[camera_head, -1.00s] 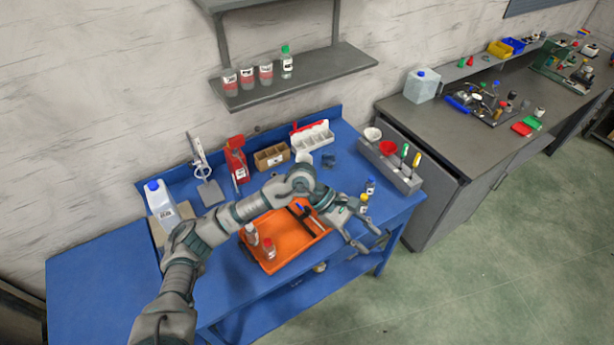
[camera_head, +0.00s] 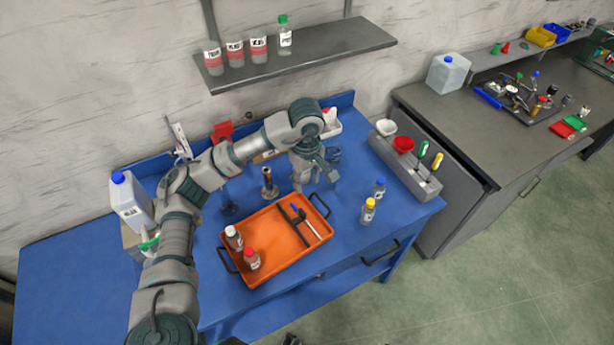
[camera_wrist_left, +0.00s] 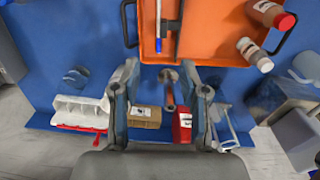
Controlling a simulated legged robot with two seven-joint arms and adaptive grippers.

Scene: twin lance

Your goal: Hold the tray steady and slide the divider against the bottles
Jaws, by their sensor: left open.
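The orange tray (camera_head: 262,275) lies on the blue table with black handles at its ends. Two bottles stand in its left part: a white-capped bottle (camera_head: 234,238) and a red-capped bottle (camera_head: 252,259). A dark bar, seemingly the divider (camera_head: 291,217), lies across the right part of the tray, apart from the bottles. The tray also shows in the left wrist view (camera_wrist_left: 215,40), with the dark bar (camera_wrist_left: 174,22) in it. My left gripper (camera_head: 315,184) is open, pointing down behind the tray's far right corner. In the left wrist view its fingers (camera_wrist_left: 161,98) are spread and empty.
A blue-white pen (camera_head: 298,212) lies by the bar. A white jug (camera_head: 131,204) stands at left.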

